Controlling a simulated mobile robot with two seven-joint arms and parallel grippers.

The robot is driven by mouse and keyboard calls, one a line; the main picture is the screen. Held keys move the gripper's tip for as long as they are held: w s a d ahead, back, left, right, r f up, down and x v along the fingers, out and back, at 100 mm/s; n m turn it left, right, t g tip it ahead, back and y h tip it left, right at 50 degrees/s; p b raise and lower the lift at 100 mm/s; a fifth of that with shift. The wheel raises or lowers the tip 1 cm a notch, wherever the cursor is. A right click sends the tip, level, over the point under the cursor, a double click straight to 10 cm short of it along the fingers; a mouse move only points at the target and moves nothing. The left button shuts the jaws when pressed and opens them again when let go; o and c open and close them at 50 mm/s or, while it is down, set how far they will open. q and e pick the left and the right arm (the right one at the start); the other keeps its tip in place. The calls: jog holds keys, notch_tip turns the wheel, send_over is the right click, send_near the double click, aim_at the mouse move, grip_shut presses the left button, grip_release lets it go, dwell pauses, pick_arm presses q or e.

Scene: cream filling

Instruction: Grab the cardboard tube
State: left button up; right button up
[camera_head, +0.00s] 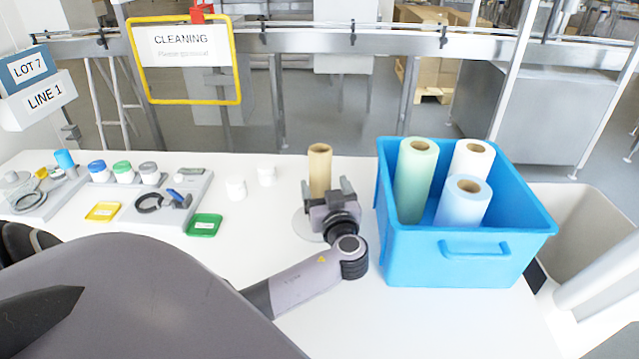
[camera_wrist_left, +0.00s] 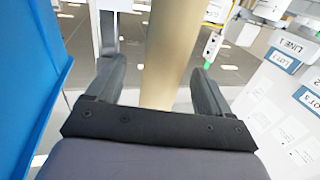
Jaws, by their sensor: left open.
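The cardboard tube (camera_head: 319,168) is a tan-brown cylinder standing upright on the white table, left of the blue crate. Its lower part is hidden behind my left gripper (camera_head: 333,188) in the head view. My left gripper is open, with its fingers pointing at the tube from the near side. In the left wrist view the tube (camera_wrist_left: 172,52) rises between the two open fingers (camera_wrist_left: 158,85), with a gap visible at the left finger. My right gripper is not in view.
A blue crate (camera_head: 455,259) holding green, white and light-blue rolls stands close on the right. A green tray (camera_head: 204,225) and grey tool trays lie further left. The front table area is mostly clear.

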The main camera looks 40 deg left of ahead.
pick_arm(q)
jog(key=p+x, duration=0.1)
jog(key=x, duration=0.4)
jog(key=shift+s+a, duration=0.2)
jog(key=c, duration=1)
